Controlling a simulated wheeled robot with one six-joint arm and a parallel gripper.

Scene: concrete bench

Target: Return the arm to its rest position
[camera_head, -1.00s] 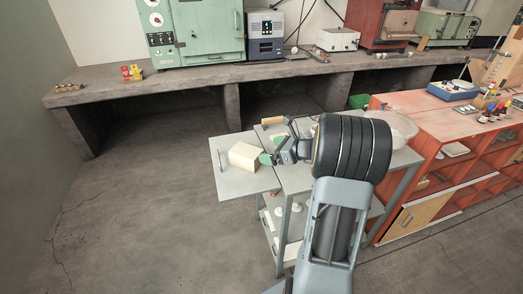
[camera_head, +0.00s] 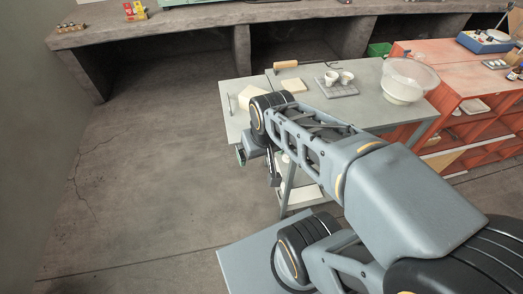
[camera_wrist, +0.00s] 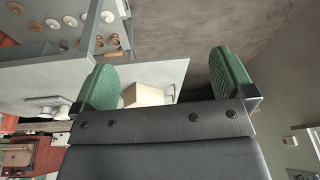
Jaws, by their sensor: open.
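My arm is bent, with its forearm crossing in front of the grey trolley (camera_head: 370,112). My gripper (camera_head: 241,157) hangs beside the trolley's front left side in the head view, partly hidden behind my own wrist. In the wrist view my gripper (camera_wrist: 166,84) shows two green pads wide apart with nothing held between them. A cream block (camera_head: 246,97) rests on the trolley's left leaf, partly hidden by my arm. In the wrist view the block (camera_wrist: 143,95) shows beyond the pads, apart from them.
The trolley top holds a wooden-handled tool (camera_head: 287,64), a flat pale piece (camera_head: 293,86), two small cups (camera_head: 331,78) and a white bowl (camera_head: 401,91). An orange shelf unit (camera_head: 470,95) stands at the right. The floor (camera_head: 130,190) at the left is clear.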

